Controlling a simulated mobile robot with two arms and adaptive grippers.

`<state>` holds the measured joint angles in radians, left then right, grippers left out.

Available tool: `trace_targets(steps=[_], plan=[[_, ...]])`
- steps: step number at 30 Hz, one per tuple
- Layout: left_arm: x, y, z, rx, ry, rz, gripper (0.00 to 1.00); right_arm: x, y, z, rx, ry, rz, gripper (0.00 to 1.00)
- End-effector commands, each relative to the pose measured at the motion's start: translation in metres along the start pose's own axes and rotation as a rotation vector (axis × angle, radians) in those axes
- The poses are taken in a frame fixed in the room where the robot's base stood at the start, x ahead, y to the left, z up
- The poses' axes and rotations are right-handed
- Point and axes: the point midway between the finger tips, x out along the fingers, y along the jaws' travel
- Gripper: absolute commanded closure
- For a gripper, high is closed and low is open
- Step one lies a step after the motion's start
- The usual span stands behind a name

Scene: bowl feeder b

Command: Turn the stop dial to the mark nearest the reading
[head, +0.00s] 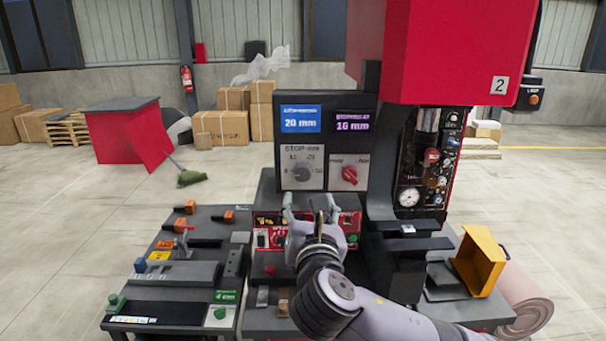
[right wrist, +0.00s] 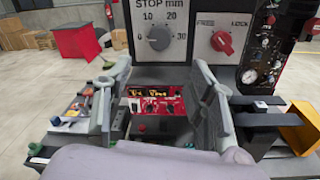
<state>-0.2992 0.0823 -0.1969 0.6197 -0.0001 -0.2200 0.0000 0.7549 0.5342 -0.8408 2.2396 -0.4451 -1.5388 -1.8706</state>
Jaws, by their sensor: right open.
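The stop dial (head: 301,173) is a dark grey round knob on a light plate headed STOP mm, with marks 0, 10, 20 and 30. It is large in the right wrist view (right wrist: 158,37); its exact pointing is too small to read surely. Above it a blue display (head: 300,120) reads 20 mm and a purple display (head: 352,121) seems to read 16 mm. My right gripper (head: 311,206) is open and empty, in front of and below the dial, apart from it. My left gripper is not in view.
A red control panel (right wrist: 152,103) lies below. The press column with gauges (head: 408,197) stands at right, beside a yellow bin (head: 484,257). A tool bench (head: 190,250) is at left.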

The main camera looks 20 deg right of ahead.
Motion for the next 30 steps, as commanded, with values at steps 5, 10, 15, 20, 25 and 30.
trace_targets(steps=[5, 10, 15, 20, 25, 30], plan=[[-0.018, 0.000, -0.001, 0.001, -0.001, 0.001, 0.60, 0.041, 0.001, 0.004, -0.001, 0.001, -0.003, 0.49], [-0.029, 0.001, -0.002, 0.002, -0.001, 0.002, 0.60, 0.073, 0.001, 0.003, 0.001, 0.001, -0.003, 0.49], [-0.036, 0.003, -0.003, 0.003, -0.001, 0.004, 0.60, 0.097, 0.001, 0.002, 0.002, 0.000, -0.001, 0.49], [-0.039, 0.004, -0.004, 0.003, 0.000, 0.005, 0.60, 0.108, 0.001, 0.001, 0.001, 0.001, 0.000, 0.49], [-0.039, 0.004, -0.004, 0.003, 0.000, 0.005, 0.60, 0.111, 0.001, 0.000, 0.002, 0.001, 0.001, 0.49], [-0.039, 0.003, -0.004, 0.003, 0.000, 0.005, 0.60, 0.111, 0.001, 0.000, 0.002, 0.001, 0.001, 0.49]])
